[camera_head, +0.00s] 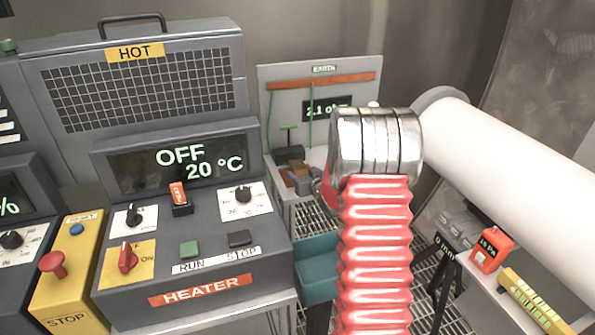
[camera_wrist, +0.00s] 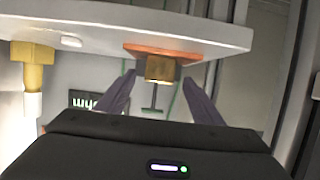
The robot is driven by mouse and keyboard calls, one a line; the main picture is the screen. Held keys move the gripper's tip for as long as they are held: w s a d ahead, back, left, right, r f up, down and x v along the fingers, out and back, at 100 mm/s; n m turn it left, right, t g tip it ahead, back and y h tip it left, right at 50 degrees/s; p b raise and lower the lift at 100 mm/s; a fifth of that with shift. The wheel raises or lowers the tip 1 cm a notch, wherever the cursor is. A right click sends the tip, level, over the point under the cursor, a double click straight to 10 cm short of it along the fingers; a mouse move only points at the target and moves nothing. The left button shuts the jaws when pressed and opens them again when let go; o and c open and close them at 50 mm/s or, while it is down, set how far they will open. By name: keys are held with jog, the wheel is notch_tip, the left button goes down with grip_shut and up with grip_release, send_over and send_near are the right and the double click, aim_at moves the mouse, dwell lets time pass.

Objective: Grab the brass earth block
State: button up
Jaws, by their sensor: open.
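The brass earth block (camera_wrist: 160,69) is a small squared brass piece against a copper-coloured plate (camera_wrist: 165,50) in the wrist view, which looks upside down. My gripper (camera_wrist: 159,77) is open, with one dark finger on each side of the block. The fingertips are close to its sides; I cannot tell whether they touch.
A brass fitting with a white end (camera_wrist: 37,75) stands beside the block in the wrist view. A heater unit (camera_head: 195,210) stands left, a large white pipe (camera_head: 500,150) right.

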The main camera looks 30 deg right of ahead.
aim_at(298, 168)
jog(key=shift+x, duration=0.9)
jog(key=shift+w, duration=0.1)
jog(key=shift+x, duration=2.5)
jog(key=shift+r, duration=0.1)
jog(key=c, duration=1.5)
